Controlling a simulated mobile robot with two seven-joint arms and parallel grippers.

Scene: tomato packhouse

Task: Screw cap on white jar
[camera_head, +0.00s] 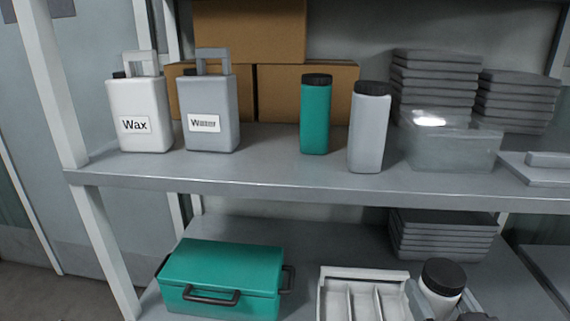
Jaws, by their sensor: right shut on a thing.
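A white jar (437,303) with a black cap (443,275) on its mouth shows at the bottom right, tilted a little in the picture. I cannot tell how tightly the cap sits. My right gripper (440,307) is at the jar's body below the cap, shut on it. The gripper is mostly cut off by the bottom edge, and the jar's lower part is hidden. My left gripper is not in view.
A divided white tray (338,271) lies left of the jar, beside a green toolbox (222,270). The upper shelf (270,177) holds Wax (138,100) and grey (209,100) canisters, green (314,115) and grey (368,130) bottles, and a clear bin (450,150).

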